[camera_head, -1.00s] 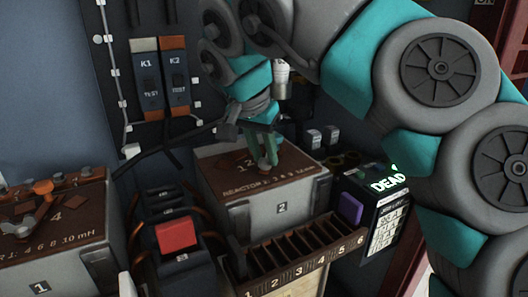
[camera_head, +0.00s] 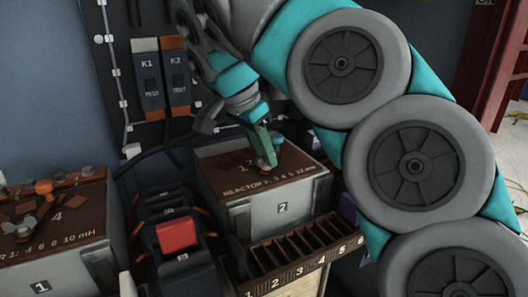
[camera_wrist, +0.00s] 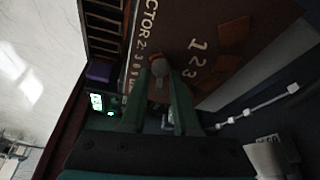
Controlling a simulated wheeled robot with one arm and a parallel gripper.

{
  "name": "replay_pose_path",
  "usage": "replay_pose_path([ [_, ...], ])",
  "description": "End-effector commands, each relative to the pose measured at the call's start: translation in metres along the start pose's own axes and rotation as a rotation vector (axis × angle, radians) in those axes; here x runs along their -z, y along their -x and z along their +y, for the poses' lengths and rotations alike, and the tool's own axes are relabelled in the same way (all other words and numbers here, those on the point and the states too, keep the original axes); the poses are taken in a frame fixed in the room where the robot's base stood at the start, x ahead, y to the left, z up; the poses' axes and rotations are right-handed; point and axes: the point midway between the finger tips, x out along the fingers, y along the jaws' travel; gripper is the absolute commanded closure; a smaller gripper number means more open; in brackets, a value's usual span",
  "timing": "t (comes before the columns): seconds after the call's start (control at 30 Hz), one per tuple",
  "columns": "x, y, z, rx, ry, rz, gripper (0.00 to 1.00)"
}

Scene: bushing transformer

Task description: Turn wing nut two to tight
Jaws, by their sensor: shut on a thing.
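Reactor box two (camera_head: 240,213) stands in the middle of the head view, with a brown top and a "2" label. My gripper (camera_head: 270,164) reaches down onto that top, its green fingers close together. In the wrist view my gripper (camera_wrist: 161,82) is shut on wing nut two (camera_wrist: 160,68), a small pale piece between the fingertips. In the head view the fingers mostly hide the nut. Its exact angle cannot be told.
Reactor box one (camera_head: 60,262) with its own wing nut (camera_head: 22,229) stands at the left. A dark block with a red top (camera_head: 176,236) sits between the boxes. A slotted tray (camera_head: 300,268) numbered along its front lies before box two. Switches K1 and K2 (camera_head: 174,82) hang on the back panel.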

Motion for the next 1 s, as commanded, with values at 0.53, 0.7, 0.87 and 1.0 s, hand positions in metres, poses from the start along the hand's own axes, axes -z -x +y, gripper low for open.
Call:
replay_pose_path([
  [0.53, 0.0021, -0.0004, -0.0009, -0.062, -0.156, 0.003, 1.00],
  [0.7, 0.0021, -0.0006, -0.0010, -0.076, -0.188, 0.003, 1.00],
  [0.87, 0.0014, -0.0005, -0.0013, -0.085, -0.207, 0.002, 1.00],
  [1.0, 0.0008, -0.0002, -0.0015, -0.089, -0.216, 0.002, 1.00],
])
